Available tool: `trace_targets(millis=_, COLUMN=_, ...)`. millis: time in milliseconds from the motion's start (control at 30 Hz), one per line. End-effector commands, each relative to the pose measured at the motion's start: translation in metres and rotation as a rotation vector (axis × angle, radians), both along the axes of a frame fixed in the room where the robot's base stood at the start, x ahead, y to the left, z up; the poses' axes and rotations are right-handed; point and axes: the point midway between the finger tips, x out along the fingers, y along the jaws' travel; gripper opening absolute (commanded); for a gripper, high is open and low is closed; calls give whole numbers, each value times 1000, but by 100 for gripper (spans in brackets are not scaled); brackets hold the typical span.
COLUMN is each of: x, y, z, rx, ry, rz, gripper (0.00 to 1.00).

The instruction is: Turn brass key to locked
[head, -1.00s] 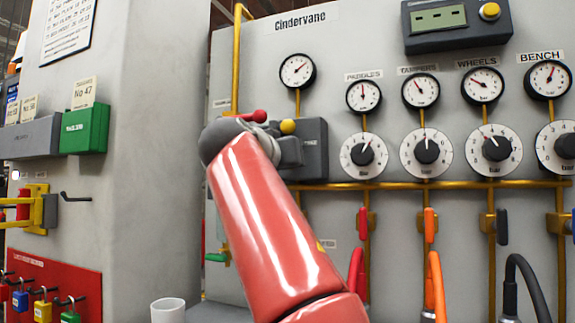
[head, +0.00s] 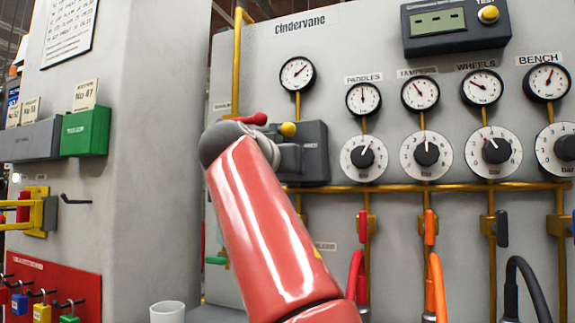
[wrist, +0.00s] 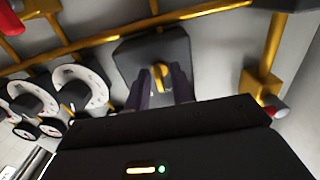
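The brass key (wrist: 160,74) shows as a small yellow piece on the face of a dark box in the wrist view. In the head view the dark box (head: 314,150) is on the grey panel, partly behind my red arm, and the key is hidden there. My gripper (wrist: 161,82) has its two dark fingers pointing at the box, one on each side of the key. Whether they touch the key is too blurred to tell.
Gauges and white dials (head: 426,152) stand right of the box, with yellow pipes (head: 440,187) below. Red and orange hoses (head: 438,280) hang lower right. A grey pillar (head: 155,150) with a green box (head: 85,132) is at left. A white cup (head: 167,312) stands below.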

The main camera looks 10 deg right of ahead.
Motion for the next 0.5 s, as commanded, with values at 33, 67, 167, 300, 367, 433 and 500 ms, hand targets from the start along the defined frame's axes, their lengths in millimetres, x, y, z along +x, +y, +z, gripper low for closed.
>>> trace_targets(millis=33, x=0, y=0, z=1, rx=-1, ry=-1, rz=0, gripper=27)
trace_targets(millis=67, x=0, y=0, z=1, rx=-1, ry=-2, rz=0, gripper=27)
trace_targets(millis=167, x=-1, y=0, z=1, rx=-2, ry=-2, rz=0, gripper=27)
trace_targets(millis=300, x=-2, y=1, z=1, rx=-2, ry=-3, rz=1, gripper=27)
trace_targets(millis=367, x=-5, y=3, z=1, rx=-2, ry=-3, rz=2, gripper=27)
trace_targets(millis=433, x=-12, y=8, z=0, rx=-2, ry=-4, rz=3, gripper=27)
trace_targets(millis=500, x=-21, y=16, z=0, rx=-1, ry=-5, rz=5, gripper=27)
